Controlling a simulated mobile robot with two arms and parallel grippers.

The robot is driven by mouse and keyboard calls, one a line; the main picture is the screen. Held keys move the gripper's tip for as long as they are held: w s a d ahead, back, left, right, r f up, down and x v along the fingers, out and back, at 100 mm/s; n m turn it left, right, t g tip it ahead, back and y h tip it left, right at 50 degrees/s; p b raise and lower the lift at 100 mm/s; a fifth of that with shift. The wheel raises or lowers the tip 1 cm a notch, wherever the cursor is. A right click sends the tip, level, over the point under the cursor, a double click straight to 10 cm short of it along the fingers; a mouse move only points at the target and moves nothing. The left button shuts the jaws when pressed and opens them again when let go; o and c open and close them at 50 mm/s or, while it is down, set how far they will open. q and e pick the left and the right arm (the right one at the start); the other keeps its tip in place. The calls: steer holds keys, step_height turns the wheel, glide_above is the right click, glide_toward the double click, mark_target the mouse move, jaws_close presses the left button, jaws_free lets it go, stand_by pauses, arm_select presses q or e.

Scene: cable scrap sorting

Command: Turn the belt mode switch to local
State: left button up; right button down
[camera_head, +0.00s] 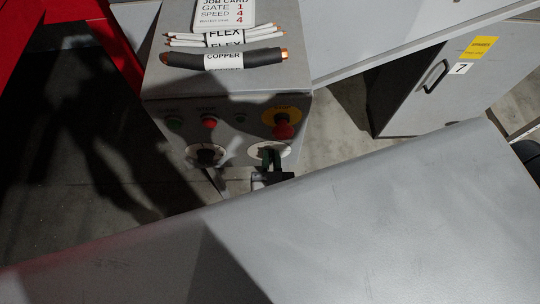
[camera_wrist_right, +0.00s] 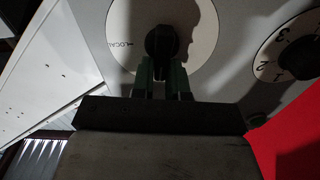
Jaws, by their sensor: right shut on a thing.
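The belt mode switch is a black knob (camera_wrist_right: 161,42) on a round pale plate (camera_wrist_right: 200,45), with the word LOCAL at the plate's left in the wrist view. In the head view its pale plate (camera_head: 285,151) sits at the lower right of the grey control box's front (camera_head: 240,107). My right gripper (camera_wrist_right: 162,78) is shut on the knob, its green fingers on either side of it. The gripper also shows in the head view (camera_head: 270,158), in front of the plate. The knob's pointer direction is hard to tell in shadow. My left gripper is not in view.
A numbered dial (camera_wrist_right: 296,58) sits beside the switch; it is left of it in the head view (camera_head: 205,155). A red button on yellow (camera_head: 282,130) is just above the switch. Cable pieces (camera_head: 225,59) and a job card (camera_head: 224,14) lie on the box top.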

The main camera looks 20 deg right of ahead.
steer(key=shift+s+d+f+m+b, duration=0.1)
steer(key=shift+d+f+m, duration=0.25)
steer(key=shift+m, duration=2.4)
steer(key=shift+s+d+f+m+b, duration=0.15)
steer(key=shift+d+f+m, duration=0.2)
steer(key=shift+m, duration=2.35)
steer(key=shift+s+d+f+m+b, duration=0.15)
steer(key=shift+f+m, duration=0.3)
steer(key=shift+m, duration=2.3)
steer(key=c, duration=1.1)
jaws_free()
steer(key=shift+w, duration=0.1)
